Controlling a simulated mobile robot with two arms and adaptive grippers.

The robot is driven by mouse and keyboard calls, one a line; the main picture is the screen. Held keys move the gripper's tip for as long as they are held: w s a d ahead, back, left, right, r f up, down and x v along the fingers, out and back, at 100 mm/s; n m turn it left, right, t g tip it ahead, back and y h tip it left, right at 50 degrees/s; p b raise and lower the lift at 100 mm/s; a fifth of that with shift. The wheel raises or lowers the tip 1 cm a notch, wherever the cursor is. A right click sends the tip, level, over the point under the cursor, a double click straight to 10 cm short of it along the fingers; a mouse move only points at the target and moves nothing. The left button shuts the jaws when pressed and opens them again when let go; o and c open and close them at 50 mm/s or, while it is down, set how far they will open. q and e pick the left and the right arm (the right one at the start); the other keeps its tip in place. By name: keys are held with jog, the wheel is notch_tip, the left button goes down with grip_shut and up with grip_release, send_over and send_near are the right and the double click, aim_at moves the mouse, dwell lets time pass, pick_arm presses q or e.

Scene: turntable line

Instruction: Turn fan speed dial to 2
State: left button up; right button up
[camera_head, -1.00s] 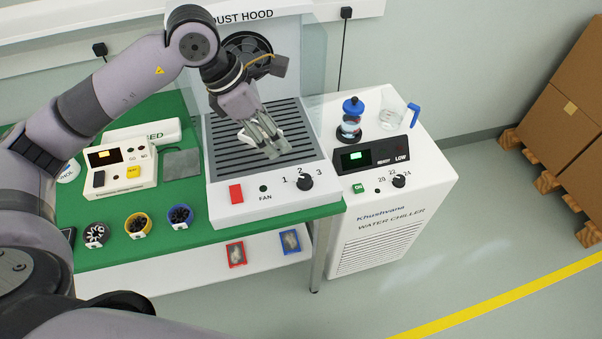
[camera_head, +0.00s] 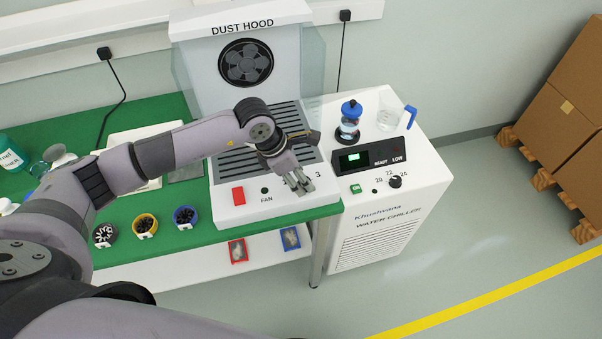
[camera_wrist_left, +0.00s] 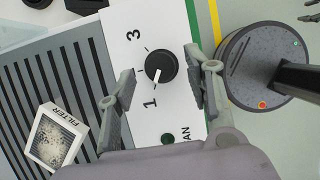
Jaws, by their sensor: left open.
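The fan speed dial (camera_wrist_left: 160,66) is a round black knob with a white pointer on the white front panel of the dust hood (camera_head: 222,206). In the left wrist view its pointer slants down and left, towards the 1 side. The 1 and 3 marks show there; the 2 is hidden behind a finger. My left gripper (camera_wrist_left: 160,82) is open, with one finger on each side of the dial and visible gaps to it. In the head view the left gripper (camera_head: 302,187) covers the dial.
A red switch (camera_head: 238,196) sits left on the hood panel. A filter (camera_wrist_left: 57,138) lies on the hood's slatted grille. The water chiller (camera_head: 385,215), with its own black dial (camera_head: 395,182), stands close on the right.

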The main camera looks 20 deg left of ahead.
pick_arm(q)
jog(key=shift+w+d+f, duration=0.1)
jog(key=shift+d+f, duration=0.1)
jog(key=shift+f, duration=0.3)
grip_shut()
jog(key=shift+f+b, duration=0.1)
jog(key=shift+b, duration=0.3)
jog(key=m+g+b, duration=0.1)
jog(key=m+b, duration=0.2)
jog(key=b, duration=0.1)
jog(key=m+g+b, duration=0.1)
jog(key=m+b, duration=0.2)
jog(key=b, duration=0.1)
jog(key=m+g+h+b, duration=0.1)
jog(key=m+b, duration=0.1)
jog(key=b, duration=0.3)
jog(key=shift+w+f+m, duration=0.15)
jog(key=shift+w+m, duration=0.25)
jog(key=shift+r+m+g+y+b, duration=0.15)
jog(key=shift+m+g+b, duration=0.15)
jog(key=shift+m+b, duration=0.45)
jog(key=shift+r+m+g+y+b, duration=0.15)
jog(key=shift+m+g+b, duration=0.15)
jog(key=shift+m+b, duration=0.45)
grip_release()
